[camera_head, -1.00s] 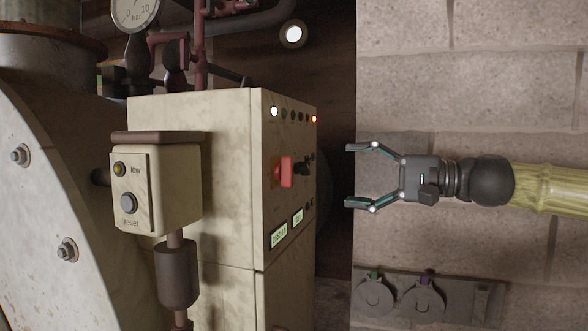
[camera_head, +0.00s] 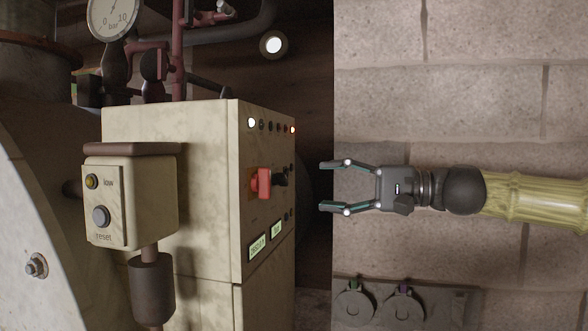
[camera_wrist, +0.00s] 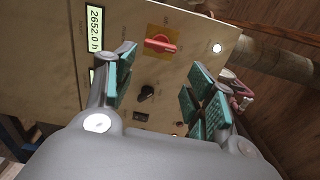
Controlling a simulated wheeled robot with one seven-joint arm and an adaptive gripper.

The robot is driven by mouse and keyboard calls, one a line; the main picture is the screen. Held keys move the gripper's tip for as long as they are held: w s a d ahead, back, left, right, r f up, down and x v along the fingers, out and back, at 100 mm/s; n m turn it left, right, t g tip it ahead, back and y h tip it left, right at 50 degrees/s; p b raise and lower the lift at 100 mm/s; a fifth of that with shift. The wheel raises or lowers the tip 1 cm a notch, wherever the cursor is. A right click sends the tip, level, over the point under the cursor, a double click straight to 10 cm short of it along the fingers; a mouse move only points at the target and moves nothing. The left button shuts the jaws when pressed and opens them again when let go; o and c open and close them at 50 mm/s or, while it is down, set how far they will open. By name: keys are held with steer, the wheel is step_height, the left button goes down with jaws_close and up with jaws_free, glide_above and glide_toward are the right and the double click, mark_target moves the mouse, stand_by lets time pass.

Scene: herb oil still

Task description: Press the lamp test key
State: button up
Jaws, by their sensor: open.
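The panel face of the cream cabinet (camera_head: 262,205) carries a row of small lamps, a red rotary switch (camera_head: 264,183), a black knob (camera_head: 281,179) and two lit displays (camera_head: 257,247). I cannot tell which control is the lamp test key. My gripper (camera_head: 325,186) is open and empty, to the right of the panel and apart from it, fingers pointing left at it. In the wrist view the open fingers (camera_wrist: 160,72) frame the red switch (camera_wrist: 160,44) and black knob (camera_wrist: 146,92). A small black control (camera_wrist: 140,116) shows below the knob. The fingers and gripper body hide part of the panel.
A box with a reset button (camera_head: 101,216) stands on a post in front of the cabinet. A pressure gauge (camera_head: 113,17) and red pipes are behind. A block wall (camera_head: 440,110) is at the right, with two round fittings (camera_head: 380,305) low down. The space between gripper and panel looks clear.

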jaws_close()
stand_by(1.2)
